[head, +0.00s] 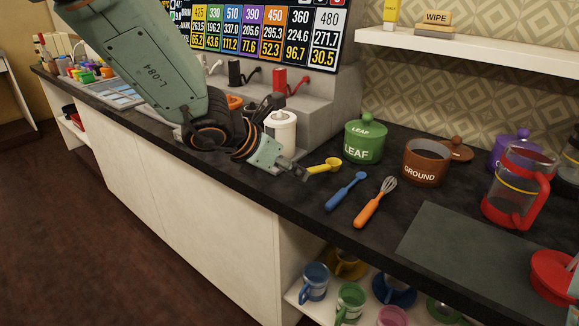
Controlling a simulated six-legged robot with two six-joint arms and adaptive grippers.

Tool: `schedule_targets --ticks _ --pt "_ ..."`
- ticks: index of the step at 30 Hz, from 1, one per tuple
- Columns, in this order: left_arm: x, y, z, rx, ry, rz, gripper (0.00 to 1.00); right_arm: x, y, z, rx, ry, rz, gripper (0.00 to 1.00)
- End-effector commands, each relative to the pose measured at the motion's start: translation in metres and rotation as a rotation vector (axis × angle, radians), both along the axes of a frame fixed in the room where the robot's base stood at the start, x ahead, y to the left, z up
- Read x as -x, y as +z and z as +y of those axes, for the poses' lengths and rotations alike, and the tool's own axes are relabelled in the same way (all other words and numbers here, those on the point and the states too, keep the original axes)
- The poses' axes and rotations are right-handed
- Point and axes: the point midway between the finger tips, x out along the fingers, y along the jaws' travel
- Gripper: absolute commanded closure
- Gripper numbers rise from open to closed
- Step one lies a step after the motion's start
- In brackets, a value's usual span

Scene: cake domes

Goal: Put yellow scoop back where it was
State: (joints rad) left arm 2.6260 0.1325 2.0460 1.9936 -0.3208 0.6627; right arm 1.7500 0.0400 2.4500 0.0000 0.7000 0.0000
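The yellow scoop (326,166) is on or just above the dark counter, left of the blue scoop (346,190). Its bowl points right and its handle points left. My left gripper (301,172) comes in from the left, with its fingertips at the end of the yellow scoop's handle. The fingers are small and overlap the handle end, so I cannot tell whether they are closed on it. My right gripper is not in view.
An orange-handled whisk (375,203) lies right of the blue scoop. Behind stand a green LEAF canister (365,141), a brown GROUND pot (426,162) and a white canister (283,133). A red-handled glass press (513,187) stands right. The counter's front edge is close.

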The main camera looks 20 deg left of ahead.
Motion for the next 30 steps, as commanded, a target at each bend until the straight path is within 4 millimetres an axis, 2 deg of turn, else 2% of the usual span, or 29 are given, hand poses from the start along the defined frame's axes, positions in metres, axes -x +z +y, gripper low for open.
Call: schedule_targets --ticks 30 --pt "0.017 0.026 0.009 0.0 -0.001 0.0 0.5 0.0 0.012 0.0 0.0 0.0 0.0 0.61"
